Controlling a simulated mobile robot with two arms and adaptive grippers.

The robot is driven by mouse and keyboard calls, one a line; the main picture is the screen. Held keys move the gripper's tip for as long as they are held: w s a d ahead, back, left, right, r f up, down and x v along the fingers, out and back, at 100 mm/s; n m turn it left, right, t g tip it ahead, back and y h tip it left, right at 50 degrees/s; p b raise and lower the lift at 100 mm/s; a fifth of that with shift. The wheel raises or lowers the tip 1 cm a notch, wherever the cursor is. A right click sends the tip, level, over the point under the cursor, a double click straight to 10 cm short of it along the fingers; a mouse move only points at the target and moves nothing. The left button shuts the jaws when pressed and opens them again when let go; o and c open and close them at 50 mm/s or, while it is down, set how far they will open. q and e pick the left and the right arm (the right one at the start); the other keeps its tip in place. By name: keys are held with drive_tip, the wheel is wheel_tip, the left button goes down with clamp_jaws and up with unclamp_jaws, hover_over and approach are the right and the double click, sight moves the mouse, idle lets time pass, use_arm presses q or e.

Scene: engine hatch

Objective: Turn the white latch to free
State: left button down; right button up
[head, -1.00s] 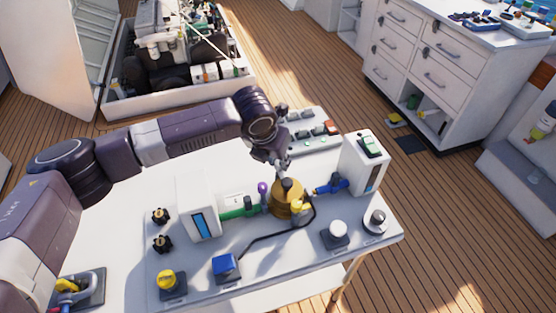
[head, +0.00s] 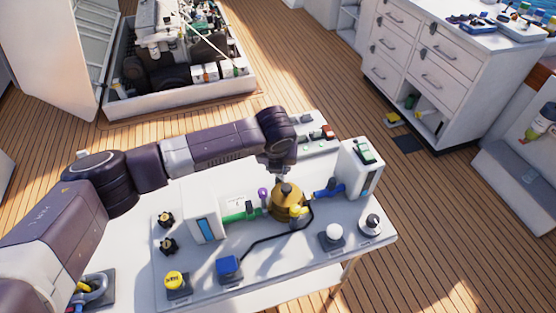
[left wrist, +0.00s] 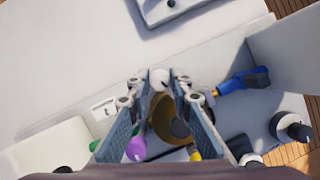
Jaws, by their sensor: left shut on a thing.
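A brass cylindrical housing (head: 287,205) stands on the white bench, with a green-handled part (head: 238,214) at its left and a blue-handled part (head: 328,191) at its right. My left gripper (left wrist: 163,82) is just behind the housing; in the head view (head: 281,178) the wrist hides most of its fingers. In the left wrist view its two fingers are shut on a small white rounded piece, the white latch (left wrist: 159,77), beside the brass housing (left wrist: 161,112). The latch's lower part and turn angle are not clear. The right gripper is not in view.
A purple knob (head: 263,194) and a yellow piece (head: 297,210) sit close to the housing. White boxes (head: 207,215) flank it left and right (head: 362,168). A white knob (head: 333,231), a blue block (head: 228,266) and a yellow knob (head: 174,280) stand along the front.

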use_arm(q)
drive_tip(key=n+p, duration=0.1)
drive_tip(key=n, duration=0.1)
drive_tip(key=n+y+p, duration=0.1)
drive_tip(key=shift+d+r+n+y, duration=0.2)
drive_tip(key=shift+n+y, duration=0.1)
drive_tip(key=shift+n, duration=0.1)
drive_tip(key=shift+n+y+p, duration=0.3)
drive_tip(key=shift+n+p, duration=0.3)
drive_tip(key=shift+n, duration=0.3)
drive_tip(key=shift+f+n+g+y, duration=0.15)
drive_tip(key=shift+n+g+y, duration=0.2)
drive_tip(key=shift+n, duration=0.55)
drive_tip(key=n, duration=0.2)
drive_tip(key=shift+w+d+f+n+g+y, duration=0.1)
drive_tip(key=shift+n+g+y, duration=0.2)
drive_tip(key=shift+g+y, duration=0.05)
drive_tip(key=shift+w+n+g+y+b, duration=0.1)
drive_tip(key=shift+n+g+y+b, duration=0.3)
drive_tip(key=shift+n+b, duration=0.8)
drive_tip(key=shift+n+p, duration=0.3)
drive_tip(key=shift+n, duration=0.2)
drive_tip(key=c, duration=1.8)
unclamp_jaws()
drive_tip(key=shift+o, duration=0.3)
